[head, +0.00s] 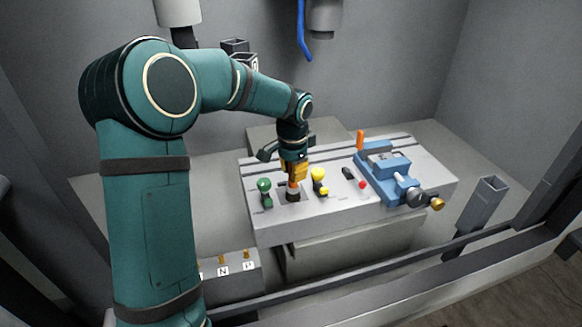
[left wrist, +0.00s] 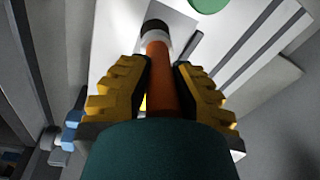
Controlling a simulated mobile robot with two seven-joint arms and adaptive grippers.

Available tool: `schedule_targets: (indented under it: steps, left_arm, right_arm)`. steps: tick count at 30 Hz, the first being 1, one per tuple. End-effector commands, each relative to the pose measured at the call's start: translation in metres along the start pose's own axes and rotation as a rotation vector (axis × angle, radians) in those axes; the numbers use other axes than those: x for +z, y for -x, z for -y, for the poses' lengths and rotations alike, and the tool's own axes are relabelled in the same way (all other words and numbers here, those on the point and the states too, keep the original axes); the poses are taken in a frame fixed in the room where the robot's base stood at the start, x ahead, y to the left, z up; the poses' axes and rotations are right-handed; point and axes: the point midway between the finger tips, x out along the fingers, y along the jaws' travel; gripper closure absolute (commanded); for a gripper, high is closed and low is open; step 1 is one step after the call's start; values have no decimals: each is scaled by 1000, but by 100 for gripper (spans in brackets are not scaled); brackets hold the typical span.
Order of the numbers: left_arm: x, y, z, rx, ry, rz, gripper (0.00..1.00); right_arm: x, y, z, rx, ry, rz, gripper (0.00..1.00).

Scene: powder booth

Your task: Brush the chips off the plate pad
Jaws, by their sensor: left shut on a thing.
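My left gripper (head: 294,170) is shut on the brush, with its yellow fingers on both sides of the orange handle. The brush (head: 293,187) points down, its dark head at or just above the plate (head: 270,227); I cannot tell whether it touches. A dark square patch (head: 280,189) beside the brush head looks like the pad. In the left wrist view the brush (left wrist: 159,75) runs away from the gripper (left wrist: 160,90) to a dark tip with a pale band. I cannot make out separate chips. My right gripper is not in view.
A blue hose (head: 302,35) hangs above.

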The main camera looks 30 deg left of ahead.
Motion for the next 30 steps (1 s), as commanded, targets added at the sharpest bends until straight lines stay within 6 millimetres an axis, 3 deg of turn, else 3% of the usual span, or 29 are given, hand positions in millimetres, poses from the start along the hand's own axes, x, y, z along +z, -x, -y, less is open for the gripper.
schedule_targets:
  steps: [13,30]
  left_arm:
    - [1,2,-3,3,0,4,100]
    - [-3,54,2,1,-1,2,100]
  right_arm:
    - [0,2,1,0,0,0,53]
    - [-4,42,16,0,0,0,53]
